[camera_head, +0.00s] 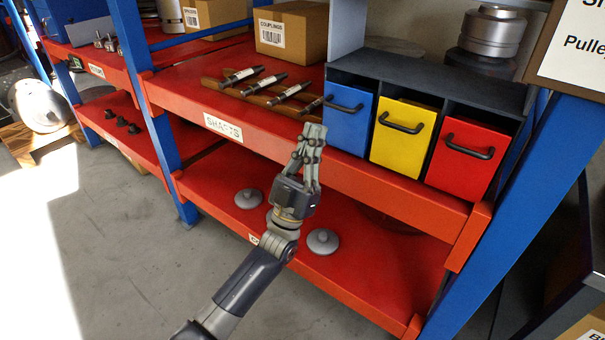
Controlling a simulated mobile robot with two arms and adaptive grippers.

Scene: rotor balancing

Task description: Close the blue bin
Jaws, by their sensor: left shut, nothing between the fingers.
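The blue bin (347,119) is the leftmost of three tilted bins in a dark grey holder (430,78) on the red shelf. It has a dark handle on its front. Its front looks about level with the yellow bin (404,138) beside it; I cannot tell whether it is fully shut. My left gripper (314,134) is shut and empty. Its fingertips point up, just left of and in front of the blue bin's lower left side; whether they touch it is unclear. My right gripper is not in view.
A red bin (467,157) is right of the yellow one. Several shafts on a wooden rack (262,98) lie left of the bins. Grey discs (322,241) rest on the lower shelf. A blue post (520,200) stands at right.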

